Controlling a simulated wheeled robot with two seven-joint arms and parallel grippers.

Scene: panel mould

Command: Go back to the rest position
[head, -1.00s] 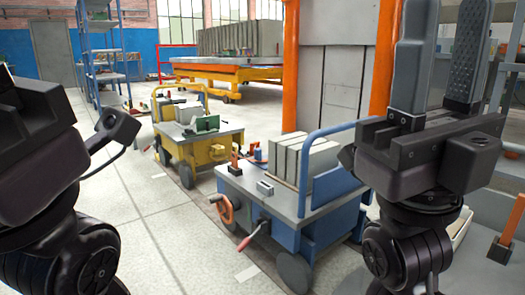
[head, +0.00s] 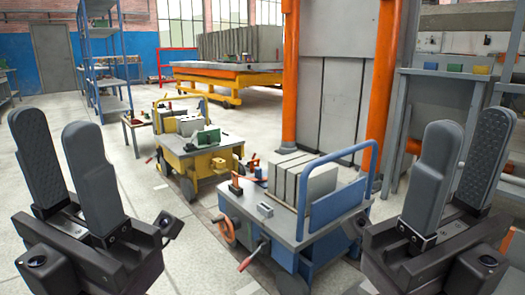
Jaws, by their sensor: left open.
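My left gripper (head: 55,130) is at the left edge of the head view, fingers pointing up, apart, with nothing between them. My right gripper (head: 467,140) is at the right side, also pointing up, with a gap between its fingers and nothing held. Both grippers are raised in front of me, clear of the carts, and stand roughly level with each other.
A blue cart (head: 300,228) with grey slabs (head: 305,178) stands between my grippers. A yellow cart (head: 205,160) is behind it. An orange-framed grey panel (head: 335,90) and shelving (head: 470,85) stand at the right.

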